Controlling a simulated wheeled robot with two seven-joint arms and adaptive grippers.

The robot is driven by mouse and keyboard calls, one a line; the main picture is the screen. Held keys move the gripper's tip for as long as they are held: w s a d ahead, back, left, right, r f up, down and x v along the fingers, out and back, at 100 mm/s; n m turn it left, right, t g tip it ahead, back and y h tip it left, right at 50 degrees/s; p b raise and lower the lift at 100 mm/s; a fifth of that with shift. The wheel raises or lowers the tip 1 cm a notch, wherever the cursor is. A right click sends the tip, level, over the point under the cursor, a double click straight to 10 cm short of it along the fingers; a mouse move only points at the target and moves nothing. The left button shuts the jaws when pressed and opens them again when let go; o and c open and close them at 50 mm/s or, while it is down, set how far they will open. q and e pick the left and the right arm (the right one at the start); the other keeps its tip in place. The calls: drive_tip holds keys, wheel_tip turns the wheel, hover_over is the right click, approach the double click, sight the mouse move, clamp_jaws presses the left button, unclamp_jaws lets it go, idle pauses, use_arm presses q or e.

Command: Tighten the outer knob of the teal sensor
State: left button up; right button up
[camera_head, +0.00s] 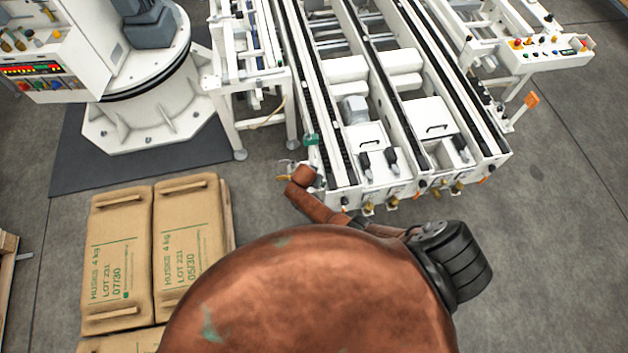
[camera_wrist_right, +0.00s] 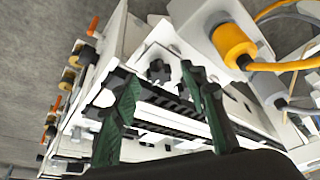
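A small teal block (camera_head: 311,140), which looks like the teal sensor, sits on the left side of the white conveyor near its front end. Its knobs are too small to make out in the head view. My copper-coloured arm reaches toward this corner, and its gripper cannot be made out there. In the right wrist view, my right gripper (camera_wrist_right: 162,112) has its two dark green fingers apart, with nothing clearly held. A black star-shaped knob (camera_wrist_right: 157,70) shows beyond the gap between the fingers; I cannot tell whether it belongs to the sensor. My left gripper is not in view.
The conveyor's front (camera_head: 345,200) carries black handles and brass fittings. An orange cylinder (camera_wrist_right: 232,40) with a cable lies close to the right finger. Stacked sacks (camera_head: 187,240) stand at left, below a white machine base (camera_head: 150,125). Grey floor is clear at right.

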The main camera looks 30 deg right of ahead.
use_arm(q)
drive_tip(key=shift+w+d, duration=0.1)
use_arm(e)
drive_tip(key=v, duration=1.1)
drive_tip(key=shift+r, duration=0.35)
drive_tip(key=s+d+f+n+g+y+b, duration=0.1)
drive_tip(key=s+f+n, duration=0.2)
drive_tip(key=s+f, duration=0.75)
drive_tip(key=s+d+f+n+y+b, duration=0.1)
drive_tip(key=s+d+f+n, duration=0.15)
drive_tip(key=s+f, duration=0.85)
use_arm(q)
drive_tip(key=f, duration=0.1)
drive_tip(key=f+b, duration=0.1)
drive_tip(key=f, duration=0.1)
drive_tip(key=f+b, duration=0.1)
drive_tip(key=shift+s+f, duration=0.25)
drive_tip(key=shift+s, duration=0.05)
use_arm(e)
drive_tip(key=s+d+f+n, duration=0.1)
drive_tip(key=s+f+n, duration=0.1)
drive_tip(key=s+f, duration=0.3)
drive_tip(key=s+d+f+n+y, duration=0.1)
drive_tip(key=s+f, duration=0.4)
drive_tip(key=s, duration=0.9)
drive_tip(key=s+d+f+n+g, duration=0.1)
drive_tip(key=s+d+f+n, duration=0.2)
drive_tip(key=s+f, duration=0.3)
drive_tip(key=s, duration=0.3)
drive_tip(key=shift+s, duration=0.2)
